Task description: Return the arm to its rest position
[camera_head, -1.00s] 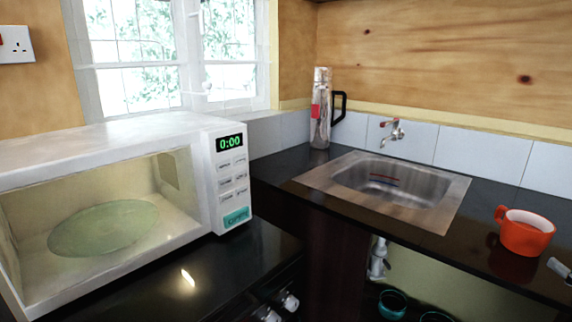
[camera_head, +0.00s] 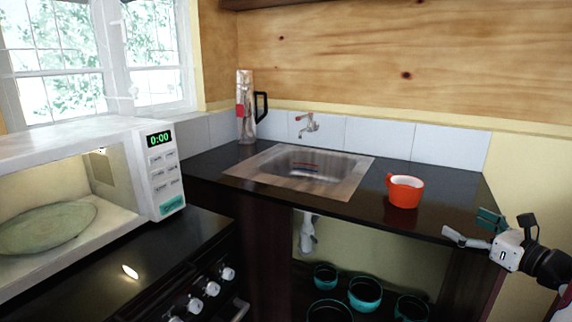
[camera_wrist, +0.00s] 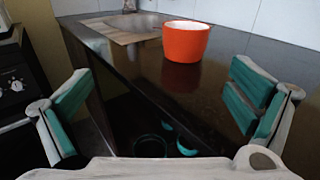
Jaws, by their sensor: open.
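My gripper (camera_head: 465,228) is at the right of the head view, beside the right end of the dark counter. In the wrist view its two teal-padded fingers (camera_wrist: 160,112) stand wide apart with nothing between them. An orange-red mug (camera_head: 404,191) stands upright on the counter, to the left of my gripper and apart from it. The mug also shows ahead of the fingers in the wrist view (camera_wrist: 186,43). Part of my arm is cut off by the right edge of the head view.
The dark counter (camera_head: 350,213) holds a steel sink (camera_head: 243,170) and a flask (camera_head: 246,115). Several teal bowls (camera_head: 365,292) sit below the counter. A microwave (camera_head: 165,172) stands open-fronted at left above a stove with knobs (camera_head: 212,288). The counter around the mug is clear.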

